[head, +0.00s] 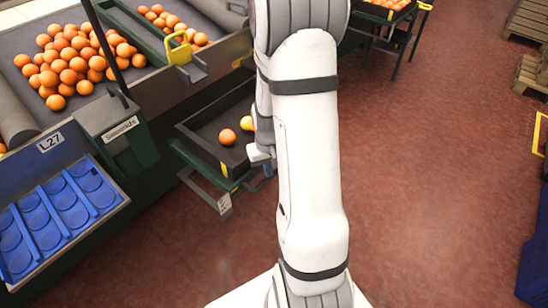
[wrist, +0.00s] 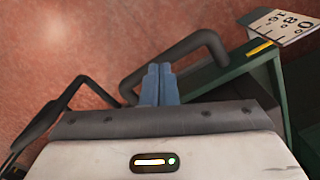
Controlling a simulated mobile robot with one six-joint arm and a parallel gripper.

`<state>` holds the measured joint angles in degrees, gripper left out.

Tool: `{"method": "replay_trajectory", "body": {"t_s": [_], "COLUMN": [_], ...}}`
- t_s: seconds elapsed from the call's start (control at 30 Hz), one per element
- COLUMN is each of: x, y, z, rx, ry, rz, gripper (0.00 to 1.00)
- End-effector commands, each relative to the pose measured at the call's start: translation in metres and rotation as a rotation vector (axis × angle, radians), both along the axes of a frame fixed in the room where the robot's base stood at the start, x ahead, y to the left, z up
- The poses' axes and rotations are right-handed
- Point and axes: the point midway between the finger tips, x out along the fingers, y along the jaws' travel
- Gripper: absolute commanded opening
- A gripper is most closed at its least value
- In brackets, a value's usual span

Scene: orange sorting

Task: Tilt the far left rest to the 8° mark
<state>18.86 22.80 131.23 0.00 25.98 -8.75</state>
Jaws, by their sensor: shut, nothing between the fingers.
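A rest with a green frame (head: 190,160) stands beside the sorting station in the head view; its dark tray (head: 193,137) holds an orange and a yellow fruit. A pale scale plate (head: 225,204) sits at its near corner. In the wrist view, the plate (wrist: 287,22) reads 0, 8 and 16, and a yellow mark (wrist: 260,50) lies on the green frame (wrist: 225,70) close by. I cannot tell the exact reading. My gripper (wrist: 159,70) is shut and empty, its blue fingertips beside a dark bent bar handle (wrist: 205,38). Whether they touch is unclear. My arm hides part of the rest in the head view.
The station at left carries a heap of oranges (head: 75,60), a box labelled Seconds (head: 120,128) and a blue cupped tray (head: 60,215). A stand with oranges (head: 390,5) is at the back, pallets (head: 530,70) at right.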

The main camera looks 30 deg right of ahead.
Motion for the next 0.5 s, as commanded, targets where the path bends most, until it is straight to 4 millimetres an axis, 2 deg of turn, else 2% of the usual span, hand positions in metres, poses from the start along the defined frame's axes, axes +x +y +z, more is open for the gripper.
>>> {"method": "replay_trajectory", "body": {"t_s": [0.5], "x": [-0.0001], "y": [0.0000], "z": [-0.0069], "rx": [0.000], "ry": [0.000], "rz": [0.000], "gripper": [0.00]}}
